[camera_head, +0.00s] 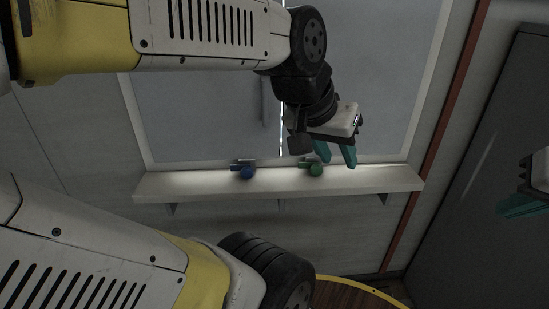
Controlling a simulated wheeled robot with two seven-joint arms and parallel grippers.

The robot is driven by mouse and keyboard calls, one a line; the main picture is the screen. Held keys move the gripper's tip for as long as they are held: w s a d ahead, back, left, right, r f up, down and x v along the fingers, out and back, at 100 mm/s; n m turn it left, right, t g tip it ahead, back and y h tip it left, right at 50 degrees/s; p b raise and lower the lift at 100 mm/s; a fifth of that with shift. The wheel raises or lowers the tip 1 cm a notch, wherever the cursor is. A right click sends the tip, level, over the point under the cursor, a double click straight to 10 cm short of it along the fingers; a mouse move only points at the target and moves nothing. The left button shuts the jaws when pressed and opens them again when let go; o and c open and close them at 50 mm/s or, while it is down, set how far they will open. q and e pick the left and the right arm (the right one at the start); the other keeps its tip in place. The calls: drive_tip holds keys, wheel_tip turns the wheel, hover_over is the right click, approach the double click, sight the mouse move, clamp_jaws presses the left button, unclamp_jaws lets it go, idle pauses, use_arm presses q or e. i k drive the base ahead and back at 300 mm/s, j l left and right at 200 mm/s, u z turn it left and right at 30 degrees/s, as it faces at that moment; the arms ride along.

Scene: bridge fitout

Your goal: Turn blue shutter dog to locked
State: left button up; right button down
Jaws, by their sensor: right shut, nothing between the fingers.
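The blue shutter dog (247,172) is a round blue knob with a short lever pointing left, on the ledge below the window shutter. A similar green dog (315,169) sits to its right, its lever also pointing left. My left gripper (336,157) has teal fingers spread apart and empty. It is up and to the right of the green dog in the picture, well right of the blue one. My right gripper (524,204) is at the right edge, partly cut off, shut and away from both dogs.
A pale ledge (380,180) on brackets runs below the grey shutter panels (195,110). A red-brown post (440,130) and a dark panel (500,150) stand at the right. A round wooden surface with a yellow rim (365,290) shows at the bottom.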

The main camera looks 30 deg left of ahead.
sight(246, 170)
drive_tip(key=u, duration=1.5)
drive_tip(key=z, duration=0.7)
drive_tip(key=j+z, duration=0.85)
drive_tip(key=j, duration=0.15)
drive_tip(key=j+z, duration=0.45)
drive_tip(key=k+j, duration=0.15)
drive_tip(key=j, duration=0.25)
drive_tip(key=k+j+z, duration=0.1)
drive_tip(key=j, duration=0.35)
drive_tip(key=k+j, duration=0.15)
drive_tip(key=j, duration=0.25)
drive_tip(key=k+j+z, duration=0.1)
drive_tip(key=j, duration=0.35)
drive_tip(key=k+j, duration=0.25)
drive_tip(key=j, duration=0.15)
